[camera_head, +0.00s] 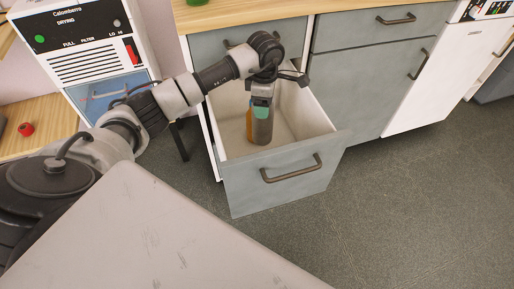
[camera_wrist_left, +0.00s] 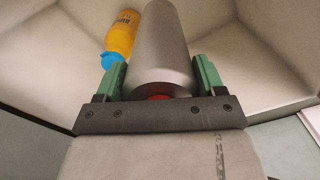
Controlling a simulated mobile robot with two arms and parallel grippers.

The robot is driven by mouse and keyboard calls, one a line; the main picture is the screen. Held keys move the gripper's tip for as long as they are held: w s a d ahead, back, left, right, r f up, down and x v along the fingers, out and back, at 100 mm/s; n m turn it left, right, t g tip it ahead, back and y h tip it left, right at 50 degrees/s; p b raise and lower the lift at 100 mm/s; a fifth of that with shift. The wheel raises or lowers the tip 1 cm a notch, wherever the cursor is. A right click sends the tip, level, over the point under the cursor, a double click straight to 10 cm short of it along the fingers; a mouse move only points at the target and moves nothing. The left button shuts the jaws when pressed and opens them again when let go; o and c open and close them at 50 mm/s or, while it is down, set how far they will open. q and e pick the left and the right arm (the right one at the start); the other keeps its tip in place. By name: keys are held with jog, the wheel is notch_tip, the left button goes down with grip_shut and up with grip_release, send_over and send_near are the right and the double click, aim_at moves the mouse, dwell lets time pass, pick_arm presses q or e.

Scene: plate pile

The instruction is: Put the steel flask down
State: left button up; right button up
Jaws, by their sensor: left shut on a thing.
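The steel flask (camera_head: 262,131) is a grey cylinder inside the open drawer, roughly upright in the head view. My left gripper (camera_head: 262,101) reaches down into the drawer from above and is shut on the flask's upper part. In the left wrist view the flask (camera_wrist_left: 160,50) sits between the green fingers of my left gripper (camera_wrist_left: 154,82), with a bit of red at its near end. I cannot tell whether its base touches the drawer floor. My right gripper is not in view.
An orange bottle with a blue cap (camera_wrist_left: 123,35) is close beside the flask in the drawer (camera_head: 290,170); its body (camera_head: 249,124) is partly hidden in the head view. The drawer floor right of the flask is clear. The wooden counter (camera_head: 230,12) is above and behind.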

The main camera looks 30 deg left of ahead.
pick_arm(q)
jog(key=s+d+f+b, duration=0.1)
jog(key=s+f, duration=0.9)
jog(key=s, duration=0.1)
jog(key=shift+f, duration=0.15)
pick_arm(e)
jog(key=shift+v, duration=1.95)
pick_arm(q)
jog(key=shift+d+f, duration=0.1)
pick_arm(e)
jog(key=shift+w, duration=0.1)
pick_arm(q)
jog(key=shift+f, duration=0.1)
jog(key=o, duration=1.7)
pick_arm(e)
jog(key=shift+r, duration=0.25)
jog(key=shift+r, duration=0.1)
pick_arm(q)
notch_tip(320, 180, up, 12)
jog(key=shift+r+p, duration=0.2)
jog(key=shift+p, duration=0.9)
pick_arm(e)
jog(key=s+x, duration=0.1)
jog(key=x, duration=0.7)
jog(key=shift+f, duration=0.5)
